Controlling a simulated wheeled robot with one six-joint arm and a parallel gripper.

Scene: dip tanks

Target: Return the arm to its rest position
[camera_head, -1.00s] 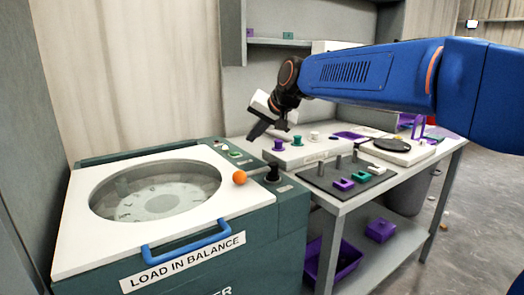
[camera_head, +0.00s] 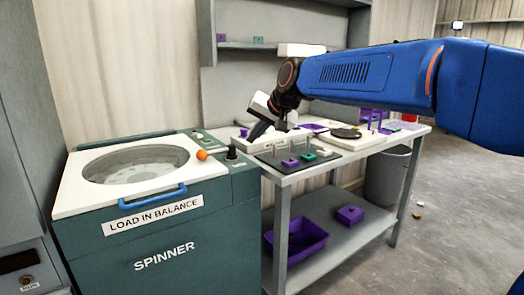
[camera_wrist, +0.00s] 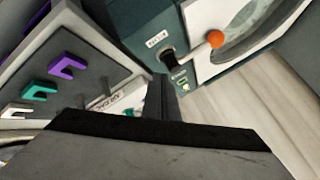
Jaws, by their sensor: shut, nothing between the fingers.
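My blue arm (camera_head: 355,75) reaches from the right edge of the head view to the left, held level above the workbench. My gripper (camera_head: 257,132) hangs from its end, tilted down and to the left, in front of the back of the bench. Its dark fingers are shut with nothing held. In the wrist view the shut fingers (camera_wrist: 160,98) point up toward the gap between the bench and the spinner. The gripper seems apart from everything around it, though its exact height above the bench is hard to judge.
The spinner (camera_head: 150,235) with an orange knob (camera_head: 202,155) stands left. The workbench (camera_head: 292,178) carries a dark mat (camera_head: 272,160) with purple, teal and white notched pieces. Floor at right is mostly clear.

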